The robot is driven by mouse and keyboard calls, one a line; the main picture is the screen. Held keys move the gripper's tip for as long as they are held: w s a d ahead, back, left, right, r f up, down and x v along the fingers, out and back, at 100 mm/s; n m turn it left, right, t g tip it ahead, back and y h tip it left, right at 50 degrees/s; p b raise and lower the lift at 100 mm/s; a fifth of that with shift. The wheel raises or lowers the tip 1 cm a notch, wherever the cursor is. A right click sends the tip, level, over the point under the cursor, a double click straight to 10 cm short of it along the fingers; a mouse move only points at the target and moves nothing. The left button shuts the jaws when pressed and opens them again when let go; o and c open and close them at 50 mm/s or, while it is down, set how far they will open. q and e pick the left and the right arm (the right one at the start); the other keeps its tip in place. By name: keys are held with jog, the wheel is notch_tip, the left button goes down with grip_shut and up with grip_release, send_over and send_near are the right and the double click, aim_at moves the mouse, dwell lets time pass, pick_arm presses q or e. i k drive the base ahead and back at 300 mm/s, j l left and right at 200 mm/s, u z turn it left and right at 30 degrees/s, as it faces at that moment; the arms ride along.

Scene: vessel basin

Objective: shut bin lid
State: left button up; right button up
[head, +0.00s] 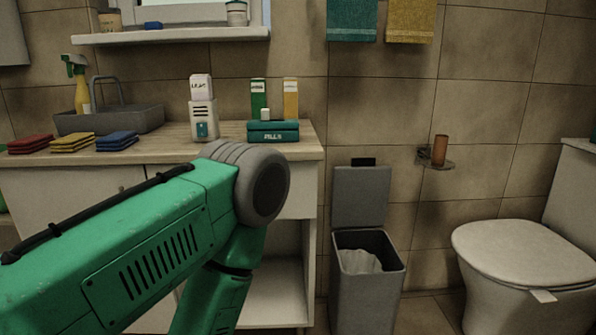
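The grey bin (366,296) stands on the floor between the cabinet and the toilet. Its lid (361,197) is open and stands upright at the back, close to the tiled wall. A whitish liner (358,261) shows inside the bin. A green arm of mine with a grey joint comes in from the left and bends down in front of the cabinet, to the left of the bin. Its gripper is below the picture. My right arm and gripper are not in view.
The cabinet with its wooden counter (175,150) fills the left side. The toilet (525,255) stands to the right of the bin. A small wall holder with a brown cup (440,151) is above right of the bin. Space in front of the lid looks clear.

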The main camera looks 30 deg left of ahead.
aim_at(359, 196)
jog(key=u, duration=0.5)
jog(key=i+u, duration=0.3)
jog(key=i, duration=0.2)
